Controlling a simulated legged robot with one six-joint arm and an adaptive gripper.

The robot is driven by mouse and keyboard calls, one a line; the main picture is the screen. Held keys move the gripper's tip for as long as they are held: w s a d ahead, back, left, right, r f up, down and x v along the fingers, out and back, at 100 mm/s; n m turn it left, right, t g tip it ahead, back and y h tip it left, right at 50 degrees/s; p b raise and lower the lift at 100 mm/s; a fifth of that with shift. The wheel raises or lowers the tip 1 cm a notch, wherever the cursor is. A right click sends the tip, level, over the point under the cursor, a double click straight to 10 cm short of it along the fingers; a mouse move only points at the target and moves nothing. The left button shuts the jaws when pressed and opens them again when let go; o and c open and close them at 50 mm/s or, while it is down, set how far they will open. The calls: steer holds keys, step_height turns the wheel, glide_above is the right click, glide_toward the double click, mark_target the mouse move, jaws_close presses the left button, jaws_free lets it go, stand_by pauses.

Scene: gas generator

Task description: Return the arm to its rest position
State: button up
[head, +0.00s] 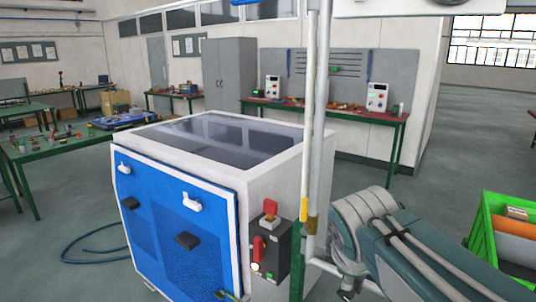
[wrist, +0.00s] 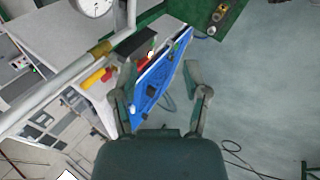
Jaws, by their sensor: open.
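My arm (head: 420,250) comes in from the lower right of the head view, beside the generator; the fingertips cannot be made out there. In the wrist view my gripper (wrist: 160,97) is open, its two fingers apart with nothing between them. The gas generator (head: 218,132) is a white cabinet with a blue front panel (head: 175,225). That blue panel also shows in the wrist view (wrist: 165,75), beyond the fingers. A black control box (head: 272,250) with a red handle (head: 258,248) is on the generator's right side.
Pale and grey vertical pipes (head: 316,120) stand between the generator and my arm. A green crate (head: 480,215) is at the right edge. A green workbench (head: 85,145) is at left, another (head: 340,112) at the back wall. A cable (wrist: 240,155) lies on the floor.

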steer(key=s+f+m+y, duration=0.1)
steer(key=s+f+m, duration=0.3)
steer(key=s+m, duration=0.2)
steer(key=s+d+f+m, duration=0.1)
steer(key=s+f+m, duration=0.3)
steer(key=s+m, duration=0.2)
steer(key=shift+s+d+m+g+y, duration=0.2)
steer(key=shift+m+g+y, duration=0.15)
steer(key=shift+m, duration=0.75)
